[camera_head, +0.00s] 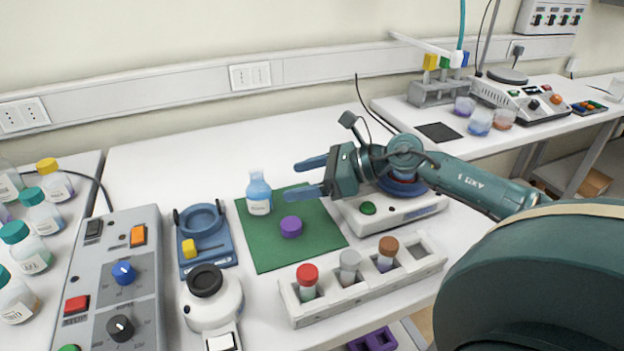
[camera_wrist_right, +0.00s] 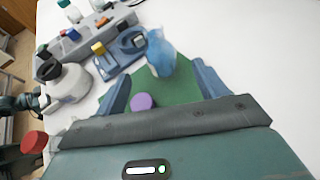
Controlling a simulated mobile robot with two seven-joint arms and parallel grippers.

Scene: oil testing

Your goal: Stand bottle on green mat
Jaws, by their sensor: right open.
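A clear bottle with blue liquid and a white label (camera_head: 259,194) stands upright near the back left part of the green mat (camera_head: 278,256). It also shows in the right wrist view (camera_wrist_right: 160,54), ahead of the fingers. A purple cap (camera_head: 291,227) lies on the mat in front of the bottle, and it shows in the right wrist view (camera_wrist_right: 141,101) too. My right gripper (camera_head: 309,177) is open and empty, to the right of the bottle and apart from it, with its fingers pointing left towards it. My left gripper is not in view.
A white rack (camera_head: 362,290) with capped vials stands in front of the mat. A blue fixture (camera_head: 206,240) and a white round device (camera_head: 211,303) stand left of it, beside a grey control box (camera_head: 119,270). A white scale (camera_head: 392,221) sits under my right arm.

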